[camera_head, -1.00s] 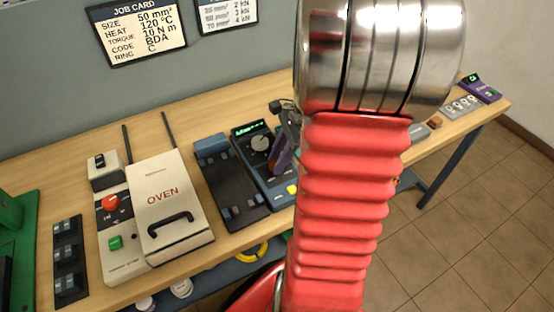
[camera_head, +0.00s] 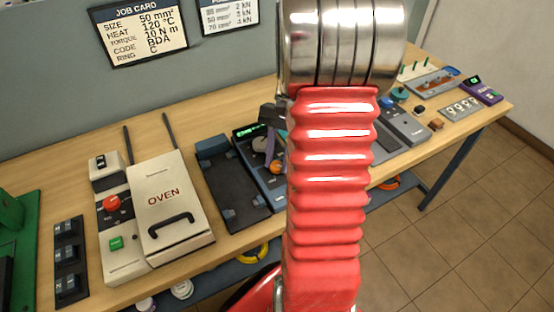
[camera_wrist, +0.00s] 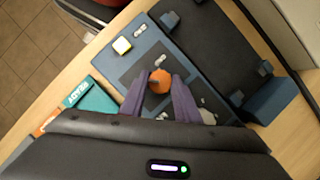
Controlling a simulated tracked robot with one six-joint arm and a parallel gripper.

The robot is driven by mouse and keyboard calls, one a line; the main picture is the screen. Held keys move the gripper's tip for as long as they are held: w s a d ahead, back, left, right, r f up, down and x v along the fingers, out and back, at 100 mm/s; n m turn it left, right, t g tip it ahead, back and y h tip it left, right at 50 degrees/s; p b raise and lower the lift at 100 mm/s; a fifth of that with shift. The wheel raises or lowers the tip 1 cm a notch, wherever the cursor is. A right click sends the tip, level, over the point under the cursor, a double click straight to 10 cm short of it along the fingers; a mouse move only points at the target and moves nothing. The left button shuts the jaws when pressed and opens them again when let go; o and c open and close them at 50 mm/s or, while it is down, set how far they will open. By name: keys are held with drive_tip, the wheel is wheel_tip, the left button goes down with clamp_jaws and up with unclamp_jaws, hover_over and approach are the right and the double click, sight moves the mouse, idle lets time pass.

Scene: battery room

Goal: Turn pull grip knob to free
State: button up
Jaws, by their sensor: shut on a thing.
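The pull grip knob (camera_wrist: 160,79) is a small orange knob on a blue device (camera_wrist: 127,70). In the wrist view it sits between the two purple fingers of my gripper (camera_wrist: 160,88), which are shut on it. In the head view the orange knob (camera_head: 277,168) shows just left of my red arm. The blue device (camera_head: 278,197) has a green display (camera_head: 250,130) and a grey dial, partly hidden. Most of my gripper is hidden by the arm there. Any mark showing the knob's position is not readable.
A dark tray-like fixture (camera_head: 232,190) lies beside the device, then the white oven (camera_head: 168,222) and a box with a red button (camera_head: 112,203). Other instruments (camera_head: 405,124) stand to the right on the bench.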

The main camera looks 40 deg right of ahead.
drive_tip(key=shift+w+d+n, duration=0.1)
drive_tip(key=shift+w+n, duration=0.15)
drive_tip(key=shift+n, duration=0.35)
drive_tip(key=shift+r, duration=0.1)
drive_tip(key=o, duration=1)
drive_tip(key=shift+s, duration=0.1)
drive_tip(key=shift+o, duration=0.2)
drive_tip(key=v, duration=1.3)
drive_tip(key=shift+w+r, duration=0.25)
drive_tip(key=shift+w, duration=0.05)
